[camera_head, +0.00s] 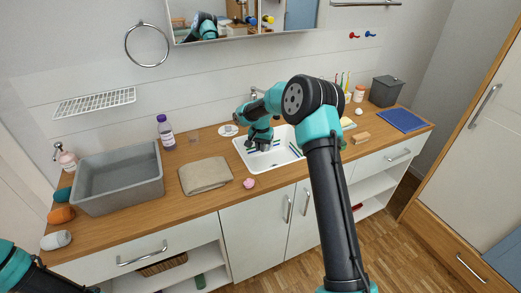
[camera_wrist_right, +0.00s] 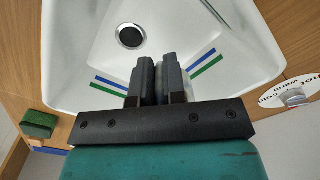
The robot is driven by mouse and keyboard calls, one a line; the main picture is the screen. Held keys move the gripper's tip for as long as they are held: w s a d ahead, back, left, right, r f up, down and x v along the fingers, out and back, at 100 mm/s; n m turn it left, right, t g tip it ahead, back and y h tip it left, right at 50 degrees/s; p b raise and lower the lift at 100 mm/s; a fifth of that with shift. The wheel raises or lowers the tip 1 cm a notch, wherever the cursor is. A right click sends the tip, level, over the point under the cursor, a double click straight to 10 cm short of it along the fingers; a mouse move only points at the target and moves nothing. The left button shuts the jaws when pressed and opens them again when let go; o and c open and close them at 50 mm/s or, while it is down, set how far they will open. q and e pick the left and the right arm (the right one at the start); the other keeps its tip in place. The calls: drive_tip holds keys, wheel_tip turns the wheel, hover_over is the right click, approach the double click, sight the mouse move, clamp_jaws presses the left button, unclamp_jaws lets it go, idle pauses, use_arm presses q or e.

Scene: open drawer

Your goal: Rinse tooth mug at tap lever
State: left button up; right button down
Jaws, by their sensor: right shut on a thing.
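My right gripper (camera_head: 262,146) is low over the white basin (camera_head: 243,152), fingers pointing down. In the right wrist view its fingers (camera_wrist_right: 155,82) are shut on a narrow grey thing (camera_wrist_right: 158,84), mostly hidden between them; I cannot tell what it is. No tooth mug is clearly recognisable; a small clear glass (camera_head: 193,138) stands left of the basin. A tap (camera_head: 254,93) shows behind the basin, partly hidden by my arm. A small lever-like knob (camera_wrist_right: 292,97) sits on a white disc (camera_head: 228,131) marked with words. My left gripper is out of view.
Left on the counter are a grey tub (camera_head: 118,178), a folded beige towel (camera_head: 205,176), a purple-capped bottle (camera_head: 165,132) and a pink object (camera_head: 249,183). Right are a wooden block (camera_head: 360,138), a blue mat (camera_head: 401,120) and a grey bin (camera_head: 386,91). The drain (camera_wrist_right: 130,36) is uncovered.

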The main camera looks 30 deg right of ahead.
drive_tip(key=shift+w+d+f, duration=0.25)
drive_tip(key=shift+w+d, duration=0.4)
drive_tip(key=shift+w, duration=0.3)
drive_tip(key=shift+s+d, duration=0.15)
drive_tip(key=shift+d, duration=0.05)
drive_tip(key=shift+s+d, duration=0.15)
drive_tip(key=shift+d, duration=0.1)
drive_tip(key=shift+s, duration=0.1)
idle(0.5)
drive_tip(key=s+a, duration=0.4)
drive_tip(key=s, duration=0.2)
drive_tip(key=shift+s+a, duration=0.15)
drive_tip(key=shift+s, duration=0.15)
idle(0.6)
idle(0.8)
drive_tip(key=shift+r, duration=0.1)
idle(0.6)
drive_tip(key=shift+s+a+r, duration=0.7)
drive_tip(key=shift+s+r, duration=0.3)
drive_tip(key=shift+s, duration=0.05)
drive_tip(key=shift+s+a+r, duration=0.7)
drive_tip(key=shift+s+r, duration=0.25)
drive_tip(key=shift+s, duration=0.1)
